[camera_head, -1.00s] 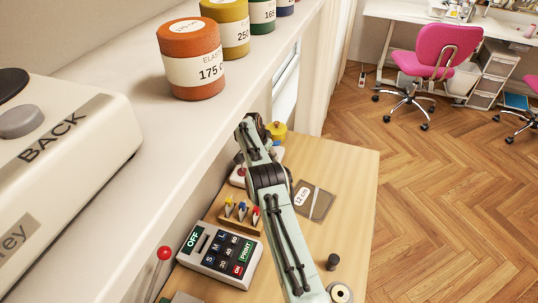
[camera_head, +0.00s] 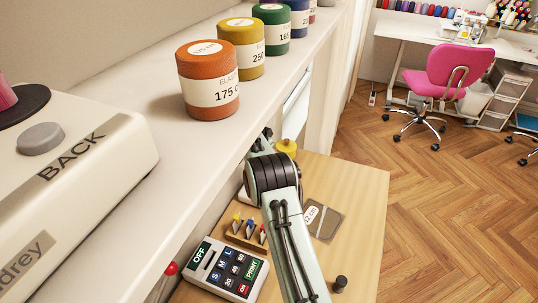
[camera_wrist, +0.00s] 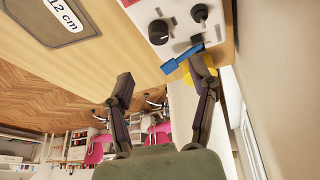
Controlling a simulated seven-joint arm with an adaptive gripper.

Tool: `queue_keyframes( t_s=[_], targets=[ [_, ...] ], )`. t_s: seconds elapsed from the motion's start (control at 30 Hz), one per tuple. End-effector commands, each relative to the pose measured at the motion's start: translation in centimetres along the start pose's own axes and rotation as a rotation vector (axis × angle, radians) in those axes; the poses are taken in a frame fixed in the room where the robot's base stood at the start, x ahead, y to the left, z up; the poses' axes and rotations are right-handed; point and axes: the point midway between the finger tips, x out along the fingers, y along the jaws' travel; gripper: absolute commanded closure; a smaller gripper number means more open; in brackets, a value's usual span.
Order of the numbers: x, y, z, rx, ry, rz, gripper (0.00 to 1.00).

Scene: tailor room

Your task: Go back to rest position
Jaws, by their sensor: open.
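My gripper (camera_wrist: 162,82) shows in the wrist view with its two dark fingers spread apart and nothing held between them. The tip of the right finger appears close to a blue lever-like piece (camera_wrist: 182,58) beside a white box with black knobs (camera_wrist: 175,22); I cannot tell whether they touch. In the head view my pale green arm reaches over the wooden table, with its dark joint at the table's far left part. The gripper itself is hidden there.
On the table (camera_head: 358,185) are a keypad device (camera_head: 225,268), a holder with coloured clips (camera_head: 247,232), a grey 12 cm card (camera_head: 320,220), a black peg (camera_head: 340,284) and a yellow object (camera_head: 286,147). A shelf with labelled spools (camera_head: 208,80) runs along the left.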

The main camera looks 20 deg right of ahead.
Motion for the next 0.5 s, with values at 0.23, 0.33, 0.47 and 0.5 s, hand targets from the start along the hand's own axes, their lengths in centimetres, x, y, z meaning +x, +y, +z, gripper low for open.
queue_keyframes(
  t_s=[0.23,0.33,0.47,0.5],
  targets=[
    [-1.9,0.1,0.0,0.0,0.0,0.001,0.42],
    [-1.9,0.1,0.0,0.0,0.0,0.001,0.42],
    [-1.9,0.0,0.0,0.0,0.0,0.001,0.42],
    [-1.9,0.0,0.0,0.0,0.0,0.001,0.42]
  ],
)
